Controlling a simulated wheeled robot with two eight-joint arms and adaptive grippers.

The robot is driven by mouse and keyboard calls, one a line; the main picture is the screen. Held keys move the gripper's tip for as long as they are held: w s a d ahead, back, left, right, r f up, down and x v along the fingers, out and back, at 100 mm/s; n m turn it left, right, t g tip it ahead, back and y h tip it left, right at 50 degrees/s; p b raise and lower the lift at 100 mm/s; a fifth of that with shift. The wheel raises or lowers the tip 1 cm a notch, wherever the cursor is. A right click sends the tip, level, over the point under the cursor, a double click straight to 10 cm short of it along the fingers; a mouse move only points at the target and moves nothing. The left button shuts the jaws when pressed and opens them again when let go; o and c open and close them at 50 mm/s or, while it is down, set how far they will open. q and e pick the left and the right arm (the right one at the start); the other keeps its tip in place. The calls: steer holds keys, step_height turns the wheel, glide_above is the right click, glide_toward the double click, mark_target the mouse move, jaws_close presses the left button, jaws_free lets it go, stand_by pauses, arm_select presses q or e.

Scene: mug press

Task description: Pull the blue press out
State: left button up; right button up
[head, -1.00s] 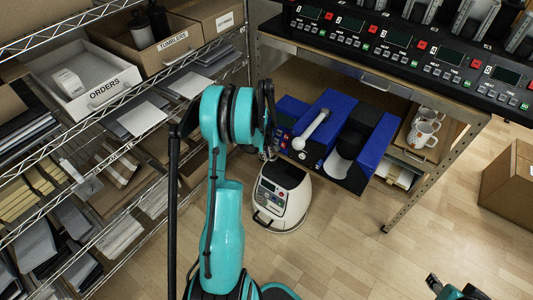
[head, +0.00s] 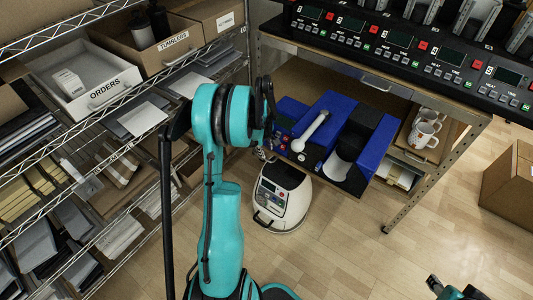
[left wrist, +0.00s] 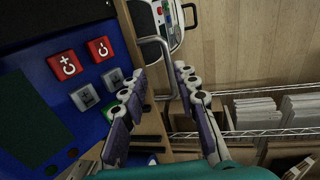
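The blue press (head: 372,152) sits on the lower shelf of the workbench, with a white lever on top and a dark curved part at its front. In the left wrist view its blue panel (left wrist: 122,62) with red and grey buttons is close on the left. A metal bar handle (left wrist: 167,62) stands at the edge of the wooden board beside it. My left gripper (left wrist: 160,76) is open, its fingertips apart on either side of the handle's lower end; contact cannot be told. In the head view the left gripper (head: 263,153) is partly hidden. My right gripper (head: 455,290) is cut off at the bottom right.
A white rounded machine (head: 283,200) stands on the floor in front of the press. A wire shelf rack (head: 120,148) stands close on the left. Mugs (head: 424,132) stand right of the press. A cardboard box (head: 508,190) is at the far right.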

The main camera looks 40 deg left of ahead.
arm_select(q)
step_height(320, 180, up, 8)
steer(key=s, duration=0.1)
steer(key=shift+s, duration=0.25)
steer(key=shift+d, duration=0.1)
stand_by(0.3)
